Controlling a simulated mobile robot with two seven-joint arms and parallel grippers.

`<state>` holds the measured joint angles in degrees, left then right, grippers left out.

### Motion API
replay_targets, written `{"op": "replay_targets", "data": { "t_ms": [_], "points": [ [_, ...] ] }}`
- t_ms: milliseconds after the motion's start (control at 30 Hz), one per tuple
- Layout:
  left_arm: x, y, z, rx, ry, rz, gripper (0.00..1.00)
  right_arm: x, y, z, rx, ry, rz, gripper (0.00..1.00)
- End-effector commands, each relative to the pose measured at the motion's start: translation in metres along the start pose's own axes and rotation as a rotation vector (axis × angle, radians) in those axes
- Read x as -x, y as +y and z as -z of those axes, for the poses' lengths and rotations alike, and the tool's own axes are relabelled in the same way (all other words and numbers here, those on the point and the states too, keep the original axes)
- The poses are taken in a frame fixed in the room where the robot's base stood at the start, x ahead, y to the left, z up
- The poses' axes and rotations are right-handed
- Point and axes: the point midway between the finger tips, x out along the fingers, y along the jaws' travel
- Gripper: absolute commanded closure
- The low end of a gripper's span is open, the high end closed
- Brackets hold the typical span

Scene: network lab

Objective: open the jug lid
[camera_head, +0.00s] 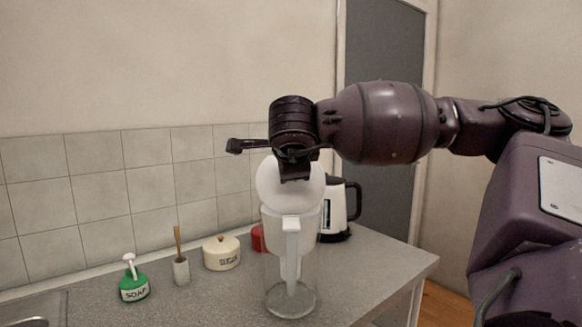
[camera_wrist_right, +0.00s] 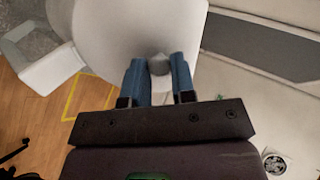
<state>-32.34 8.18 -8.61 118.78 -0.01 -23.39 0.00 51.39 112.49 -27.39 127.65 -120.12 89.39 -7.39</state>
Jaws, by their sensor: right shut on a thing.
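A clear jug (camera_head: 272,262) with a white upright handle (camera_head: 292,250) stands on the grey counter. Its white round lid (camera_head: 290,200) is tilted up at the jug's top, with its broad face toward the head camera. My right gripper (camera_head: 294,172) is at the upper part of the lid. In the wrist view, the blue fingers of my right gripper (camera_wrist_right: 158,78) are shut on a small grey knob (camera_wrist_right: 158,64) on the white lid (camera_wrist_right: 125,30). Whether the lid still touches the rim is hard to tell. My left gripper is not in view.
A black-and-white kettle (camera_head: 336,205) stands close behind the jug, to the right. A red item (camera_head: 257,238), a cream pot (camera_head: 221,254), a brush holder (camera_head: 181,270) and a green soap bottle (camera_head: 134,288) stand to the left. The counter's front right (camera_head: 375,280) is clear.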

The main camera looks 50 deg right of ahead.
Motion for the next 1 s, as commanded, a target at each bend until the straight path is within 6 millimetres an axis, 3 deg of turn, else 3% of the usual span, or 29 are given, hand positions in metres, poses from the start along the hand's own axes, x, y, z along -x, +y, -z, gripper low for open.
{"op": "replay_targets", "data": {
  "t_ms": [500, 533, 667, 1000],
  "points": [
    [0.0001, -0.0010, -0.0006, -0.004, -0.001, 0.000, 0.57, 0.0001, -0.0004, 0.0001, -0.001, 0.000, 0.001, 1.00],
    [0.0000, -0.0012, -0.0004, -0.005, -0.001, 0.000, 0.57, 0.0001, -0.0004, 0.0001, -0.001, 0.000, 0.001, 0.73],
    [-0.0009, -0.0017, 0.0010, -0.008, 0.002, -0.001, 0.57, 0.0001, -0.0004, 0.0001, 0.000, 0.000, 0.001, 0.53],
    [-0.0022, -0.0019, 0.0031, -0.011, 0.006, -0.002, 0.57, 0.0021, -0.0002, -0.0001, 0.000, -0.001, 0.000, 0.51]
  ]
}}
